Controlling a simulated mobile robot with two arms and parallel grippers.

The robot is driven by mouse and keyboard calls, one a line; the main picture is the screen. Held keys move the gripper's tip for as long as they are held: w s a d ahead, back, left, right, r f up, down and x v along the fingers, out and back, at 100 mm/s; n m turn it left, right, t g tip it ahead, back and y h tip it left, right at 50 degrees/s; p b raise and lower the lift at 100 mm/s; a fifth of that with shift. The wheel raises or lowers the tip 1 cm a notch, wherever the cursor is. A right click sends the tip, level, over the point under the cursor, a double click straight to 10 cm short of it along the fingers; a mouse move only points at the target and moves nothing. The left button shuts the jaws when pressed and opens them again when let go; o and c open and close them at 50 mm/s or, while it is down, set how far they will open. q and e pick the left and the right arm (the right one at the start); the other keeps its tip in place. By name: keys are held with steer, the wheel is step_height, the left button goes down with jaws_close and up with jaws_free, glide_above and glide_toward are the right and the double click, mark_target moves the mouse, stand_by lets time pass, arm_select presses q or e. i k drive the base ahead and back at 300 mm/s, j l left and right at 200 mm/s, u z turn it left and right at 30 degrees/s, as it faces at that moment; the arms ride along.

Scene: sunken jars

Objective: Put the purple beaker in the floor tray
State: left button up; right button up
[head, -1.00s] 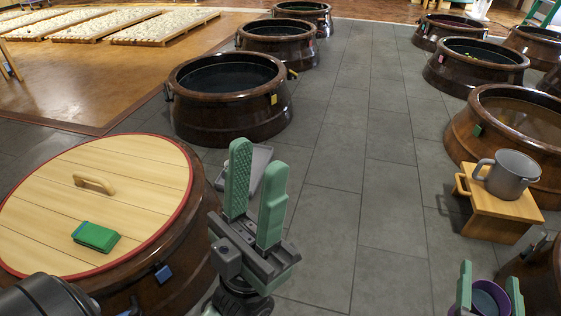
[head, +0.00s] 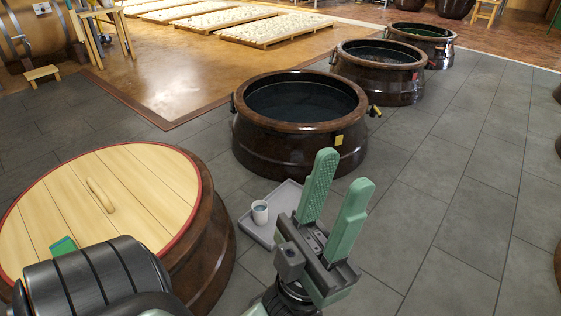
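The grey floor tray (head: 287,194) lies on the tiles between the lidded jar and the open jar behind it. A small white cup (head: 260,212) stands in its left part. My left gripper (head: 341,176) points up in front of the tray's right side in the picture. Its green fingers are apart with nothing between them, and it hides part of the tray. The purple beaker is not in the current view. My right gripper is also out of the current view.
A big jar with a wooden lid (head: 120,200) stands at the left, a green object (head: 63,246) on it partly behind my arm. An open dark jar (head: 300,120) stands beyond the tray, with more jars (head: 380,72) behind. Tiled floor is clear at the right.

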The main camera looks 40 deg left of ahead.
mark_target(291, 202)
steer(key=i+u, duration=0.8)
steer(key=i+l+u, duration=0.15)
steer(key=i+u, duration=0.65)
steer(key=i+l+u, duration=0.15)
steer(key=u, duration=0.2)
steer(key=i+l+u, duration=0.2)
steer(key=u, duration=0.2)
steer(key=i, duration=0.15)
